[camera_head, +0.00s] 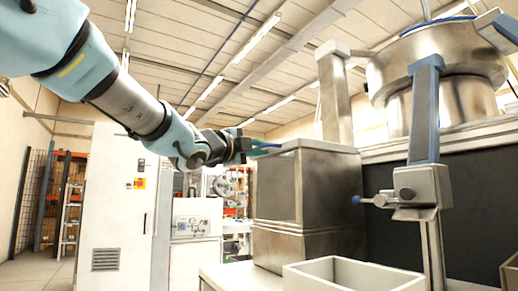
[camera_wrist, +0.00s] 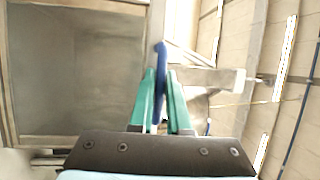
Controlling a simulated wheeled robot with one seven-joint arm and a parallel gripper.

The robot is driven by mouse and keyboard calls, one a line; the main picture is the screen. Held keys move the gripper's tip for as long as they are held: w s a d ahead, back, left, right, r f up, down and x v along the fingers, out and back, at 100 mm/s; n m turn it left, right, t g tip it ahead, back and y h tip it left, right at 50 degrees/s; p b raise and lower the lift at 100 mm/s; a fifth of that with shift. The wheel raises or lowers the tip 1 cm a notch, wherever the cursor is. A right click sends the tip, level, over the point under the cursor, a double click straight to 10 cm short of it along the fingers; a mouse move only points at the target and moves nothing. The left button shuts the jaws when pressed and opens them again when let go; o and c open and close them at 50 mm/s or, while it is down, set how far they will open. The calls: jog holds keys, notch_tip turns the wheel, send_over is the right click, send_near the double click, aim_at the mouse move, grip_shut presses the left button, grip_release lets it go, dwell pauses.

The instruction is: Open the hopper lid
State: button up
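The hopper is a metal box with a dark front panel (camera_head: 275,189), right of centre in the head view. Its flat metal lid (camera_head: 318,146) lies along the top and looks closed. In the wrist view the hopper's panel (camera_wrist: 75,70) fills the left side. A blue handle (camera_wrist: 160,60) stands out at the lid's edge. My gripper (camera_head: 258,149) is at the lid's left edge. Its green fingers (camera_wrist: 160,88) lie on both sides of the blue handle and look closed on it. The exact contact is partly hidden between the fingers.
A large steel bowl (camera_head: 430,70) stands on the machine at upper right. A post with a metal block (camera_head: 418,186) and blue knob stands right of the hopper. An open pale bin (camera_head: 350,277) is in front below. A white cabinet (camera_head: 115,200) stands at left.

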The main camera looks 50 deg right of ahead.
grip_shut()
dwell(0.8)
jog(key=shift+r, duration=0.1)
